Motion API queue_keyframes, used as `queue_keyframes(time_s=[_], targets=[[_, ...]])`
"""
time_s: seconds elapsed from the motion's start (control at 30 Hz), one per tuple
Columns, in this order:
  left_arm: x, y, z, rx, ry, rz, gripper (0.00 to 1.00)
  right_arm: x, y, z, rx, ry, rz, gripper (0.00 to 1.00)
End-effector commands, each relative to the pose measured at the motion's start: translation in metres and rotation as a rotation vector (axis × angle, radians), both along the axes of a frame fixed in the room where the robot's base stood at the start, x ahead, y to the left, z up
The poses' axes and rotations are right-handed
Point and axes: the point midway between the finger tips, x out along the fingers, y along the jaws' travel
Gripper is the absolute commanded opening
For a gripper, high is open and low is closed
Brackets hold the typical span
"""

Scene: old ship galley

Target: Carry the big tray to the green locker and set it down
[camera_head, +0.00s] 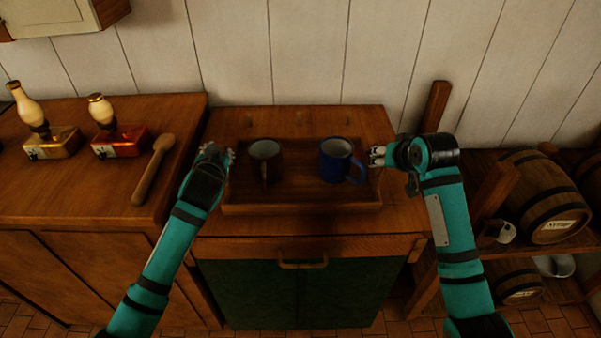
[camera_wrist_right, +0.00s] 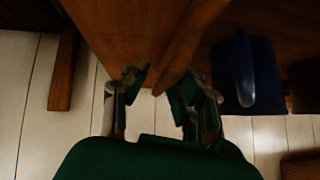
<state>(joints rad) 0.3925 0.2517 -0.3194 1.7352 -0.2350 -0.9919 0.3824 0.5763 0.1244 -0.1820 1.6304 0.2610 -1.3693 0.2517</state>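The big wooden tray (camera_head: 300,208) appears to rest on the wooden top of the green locker (camera_head: 290,295). A dark mug (camera_head: 265,152) and a blue mug (camera_head: 336,158) stand upright in it. My left gripper (camera_head: 217,153) is at the tray's left end, its fingers looking spread. My right gripper (camera_head: 377,155) is at the right end. In the right wrist view its fingers (camera_wrist_right: 160,92) are apart, with the tray's end wall (camera_wrist_right: 182,55) reaching between them; I see no clear grip. The blue mug (camera_wrist_right: 246,75) also shows there.
A counter (camera_head: 90,185) on the left holds a wooden spoon (camera_head: 153,170) and two lamp-like items with gold (camera_head: 52,142) and red (camera_head: 120,140) bases. Some bare locker top (camera_head: 300,228) lies in front of the tray.

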Motion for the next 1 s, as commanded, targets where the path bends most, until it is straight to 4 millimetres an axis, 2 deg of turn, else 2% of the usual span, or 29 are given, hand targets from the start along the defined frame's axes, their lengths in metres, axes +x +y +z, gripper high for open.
queue_keyframes(time_s=[0.37, 0.47, 0.8, 1.0], targets=[[-0.005, -0.006, 0.003, -0.005, -0.003, -0.009, 0.35, -0.001, 0.004, 0.001, 0.004, -0.001, 0.009, 0.31], [-0.016, -0.008, 0.007, -0.005, -0.002, -0.010, 0.35, -0.001, 0.005, 0.001, 0.004, -0.001, 0.010, 0.31], [-0.081, -0.017, 0.033, -0.006, -0.003, -0.009, 0.35, -0.001, 0.005, 0.001, 0.004, 0.000, 0.011, 0.31], [-0.104, -0.020, 0.044, -0.003, -0.002, -0.007, 0.35, -0.001, 0.006, 0.001, 0.004, 0.000, 0.011, 0.31]])
